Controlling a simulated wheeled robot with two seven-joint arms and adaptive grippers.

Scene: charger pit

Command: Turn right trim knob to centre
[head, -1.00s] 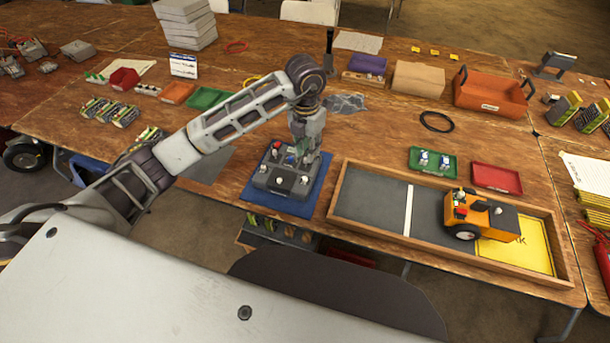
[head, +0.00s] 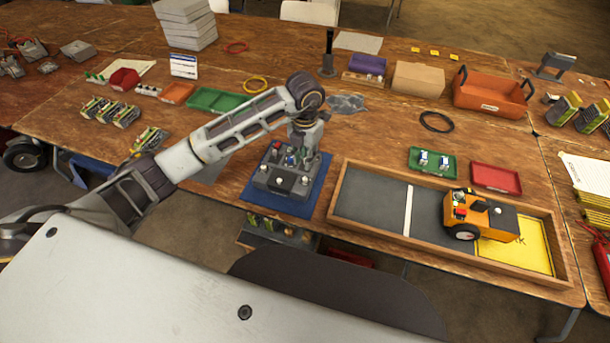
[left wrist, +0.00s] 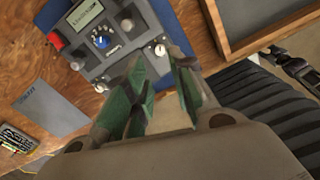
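The grey control box (head: 283,178) sits on a blue mat (head: 313,192) near the table's front edge. In the left wrist view the box (left wrist: 88,52) shows a small display, a red button (left wrist: 57,42), a blue knob (left wrist: 102,41) and several pale knobs. One pale knob (left wrist: 160,50) near its right edge appears between my fingertips. My left gripper (head: 300,155) is over the back right part of the box, pointing down. In the left wrist view its green-padded fingers (left wrist: 161,66) are apart with nothing clearly held. Contact with a knob cannot be told.
A wooden-framed tray (head: 372,210) with an orange vehicle (head: 480,215) stands right of the mat. Green (head: 433,162) and red (head: 496,178) trays lie behind it. A dark jointed part at the left wrist view's right edge may be my right gripper.

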